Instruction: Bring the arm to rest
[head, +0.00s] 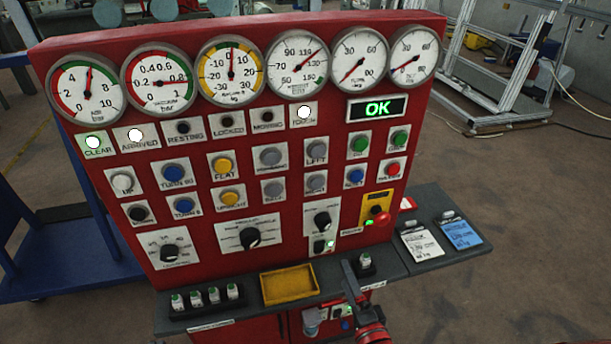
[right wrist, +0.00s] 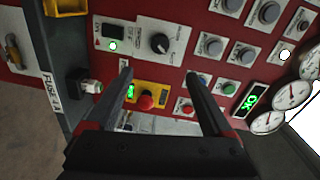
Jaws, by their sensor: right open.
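The red control panel (head: 290,130) fills the middle of the head view. Its CLEAR lamp (head: 93,143) and ARRIVED lamp (head: 134,136) are lit; the RESTING lamp (head: 183,128) is dark. The LOCKED lamp (head: 227,122) and the MOVING lamp (head: 266,117) are dark too. A lamp at the row's right end (head: 304,112) is lit. The green display (head: 376,108) reads OK. My right gripper (head: 352,275) is in front of the panel's lower right. In the right wrist view its jaws (right wrist: 158,75) are open and empty, with the red mushroom button (right wrist: 146,102) showing between them. My left gripper is out of view.
A grey ledge (head: 230,312) runs below the panel, with a yellow tray (head: 289,285) and small green-topped plugs (head: 214,296). White (head: 421,244) and blue (head: 461,235) cards lie at the right. A blue cart (head: 60,262) stands at the left.

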